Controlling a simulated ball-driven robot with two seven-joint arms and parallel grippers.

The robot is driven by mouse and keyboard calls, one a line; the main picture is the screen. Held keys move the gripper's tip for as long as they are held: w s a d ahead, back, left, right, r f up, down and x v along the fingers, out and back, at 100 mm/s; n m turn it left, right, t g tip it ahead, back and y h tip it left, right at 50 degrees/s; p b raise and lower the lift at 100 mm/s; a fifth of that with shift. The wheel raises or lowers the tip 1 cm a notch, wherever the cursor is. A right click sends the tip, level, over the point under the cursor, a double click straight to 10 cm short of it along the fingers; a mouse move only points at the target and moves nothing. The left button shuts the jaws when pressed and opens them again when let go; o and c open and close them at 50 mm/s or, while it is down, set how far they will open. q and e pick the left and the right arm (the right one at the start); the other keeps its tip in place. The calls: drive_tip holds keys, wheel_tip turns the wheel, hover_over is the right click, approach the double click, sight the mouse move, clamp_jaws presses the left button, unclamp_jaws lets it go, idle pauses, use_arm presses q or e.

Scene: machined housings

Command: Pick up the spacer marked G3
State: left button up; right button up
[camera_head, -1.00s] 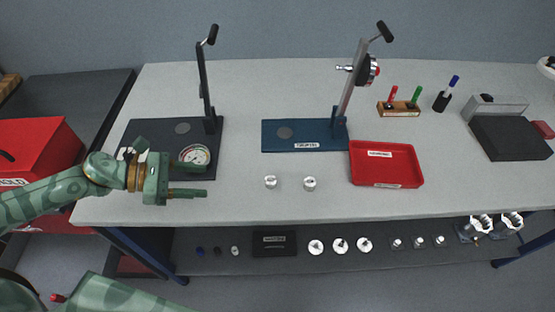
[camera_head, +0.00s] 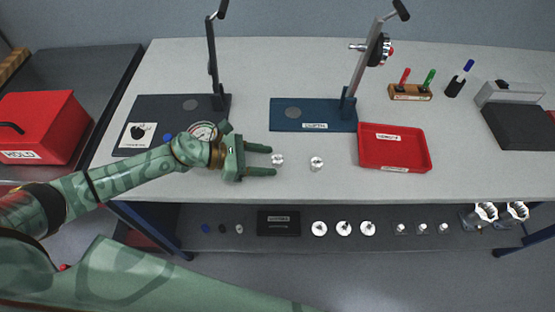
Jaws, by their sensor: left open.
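Two small silver spacers stand on the grey bench top in front of the blue stand. The left spacer (camera_head: 277,160) is just to the right of my left gripper's fingertips. The right spacer (camera_head: 317,164) stands a little farther right. Their markings are too small to read, so I cannot tell which is G3. My left gripper (camera_head: 274,160) is open, its two fingers pointing right toward the left spacer, one on the far side and one on the near side. I cannot tell whether it touches the spacer. My right gripper is not in view.
A blue stand (camera_head: 283,124) with a lever and a red tray (camera_head: 410,161) are behind and right. A black stand (camera_head: 170,108) with a gauge is behind my left arm. Silver parts lie on the lower shelf (camera_head: 290,246). The bench front between spacers and edge is clear.

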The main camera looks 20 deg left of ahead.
use_arm(q)
drive_tip(key=shift+w+d+f, duration=0.15)
drive_tip(key=shift+w+d, duration=0.05)
drive_tip(key=shift+d, duration=0.25)
drive_tip(key=c, duration=1.1)
drive_tip(key=shift+o, duration=0.2)
